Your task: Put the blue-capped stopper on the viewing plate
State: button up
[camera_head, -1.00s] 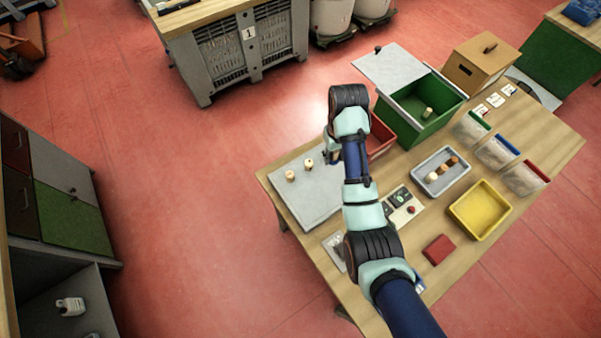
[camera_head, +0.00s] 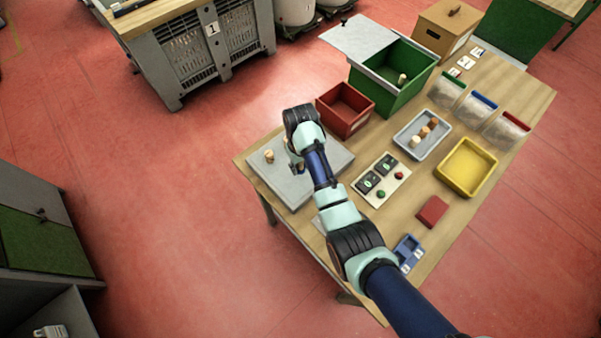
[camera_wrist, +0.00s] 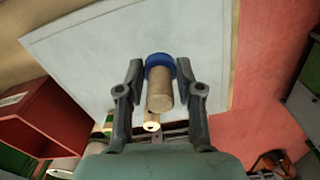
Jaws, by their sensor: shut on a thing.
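My gripper (camera_wrist: 159,82) is shut on the blue-capped stopper, a tan cork cylinder (camera_wrist: 160,92) with a blue cap (camera_wrist: 160,62), held between the two fingers in the wrist view. The pale grey viewing plate (camera_wrist: 90,62) lies beneath it and also shows in the head view (camera_head: 335,163) at the table's left end. In the head view my gripper (camera_head: 297,168) is over the plate, mostly hidden by my arm, and the held stopper cannot be made out. Whether it touches the plate is unclear.
A cork stopper (camera_head: 269,156) stands on the plate left of my gripper. A red bin (camera_head: 346,110) and a green bin (camera_head: 392,85) stand behind. A grey tray (camera_head: 405,143) of stoppers, a button panel (camera_head: 380,181) and a yellow tray (camera_head: 466,168) lie to the right.

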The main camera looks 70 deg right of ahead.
aim_at(301, 177)
jog(key=shift+f+b, duration=0.35)
jog(key=shift+f, duration=1.95)
jog(key=shift+f, duration=0.15)
jog(key=o, duration=0.7)
jog(key=shift+o, duration=0.2)
notch_tip(301, 177, up, 12)
jog(key=shift+r+p, duration=0.2)
jog(key=shift+p, duration=0.65)
